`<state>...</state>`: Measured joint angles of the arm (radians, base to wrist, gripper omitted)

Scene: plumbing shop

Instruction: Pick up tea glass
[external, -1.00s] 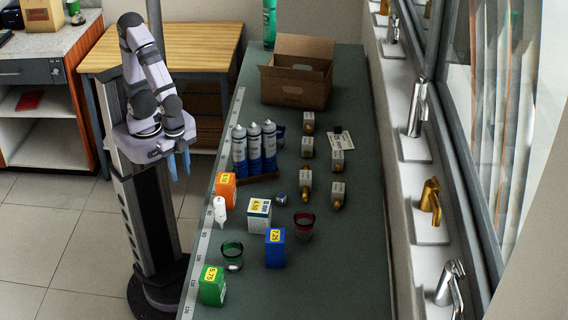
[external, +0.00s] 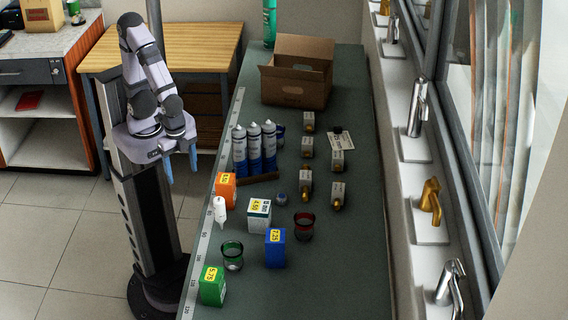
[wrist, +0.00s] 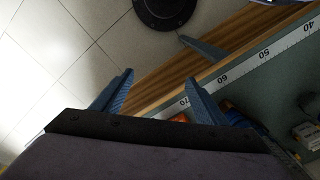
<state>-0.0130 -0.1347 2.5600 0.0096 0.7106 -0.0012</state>
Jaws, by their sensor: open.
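A glass with a green rim (external: 232,258) stands on the near left of the long counter. A glass with a dark red rim (external: 304,228) stands farther right, beside the blue box. Either could be the tea glass; I cannot tell which is meant. My gripper (external: 181,164) is open and empty, off the counter's left edge and well apart from both glasses. Its two blue fingers also show spread in the wrist view (wrist: 158,78). No glass can be made out in the wrist view.
Near the glasses stand green (external: 212,286), blue (external: 275,249), white (external: 259,214) and orange (external: 226,188) boxes, a white tube (external: 220,212) and blue-white canisters (external: 254,148). A cardboard box (external: 297,72) is at the back. The counter's near right is clear.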

